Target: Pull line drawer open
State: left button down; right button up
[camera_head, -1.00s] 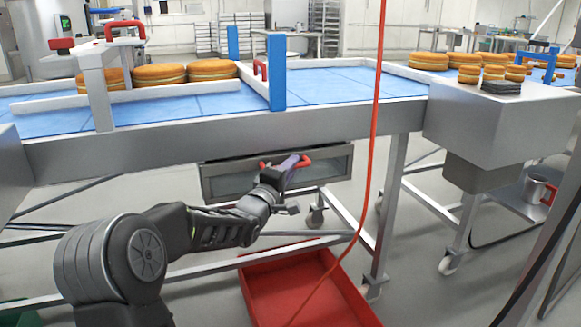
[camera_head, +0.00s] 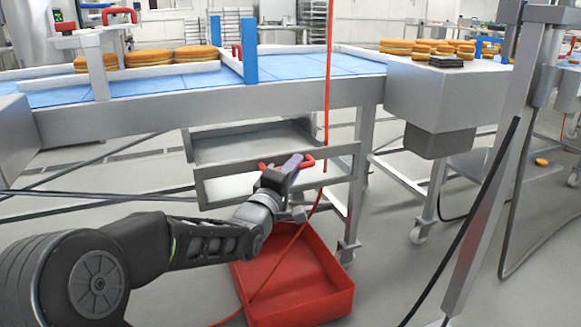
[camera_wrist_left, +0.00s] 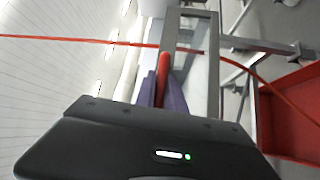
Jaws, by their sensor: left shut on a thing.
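The line drawer (camera_head: 225,188) is a grey metal drawer under the conveyor table, standing well out from its housing, with its inside showing. Its red handle (camera_head: 308,161) is on the front panel. My left gripper (camera_head: 293,165) is shut on the red handle; the fingers hide the handle's middle. In the left wrist view, the purple-grey fingers (camera_wrist_left: 162,92) close around the red handle (camera_wrist_left: 164,68), with the drawer front beyond. My right gripper is not in view.
A red crate (camera_head: 325,296) stands on the floor below the drawer. A red cable (camera_head: 328,75) hangs in front of the drawer's right part. The blue conveyor (camera_head: 300,68) carries round cakes (camera_head: 195,52). A grey post (camera_head: 500,160) stands at right.

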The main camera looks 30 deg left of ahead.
pick_arm(q)
jog(key=shift+s+d+f, duration=0.1)
jog(key=shift+s+d, duration=0.15)
jog(key=shift+d, duration=0.1)
jog(key=c, duration=1.4)
grip_release()
jog(key=r+p+v, duration=0.1)
jog(key=v, duration=0.6)
jog(key=shift+s+f+p, duration=0.3)
jog(key=shift+s+f, duration=0.1)
jog(key=shift+f, duration=0.05)
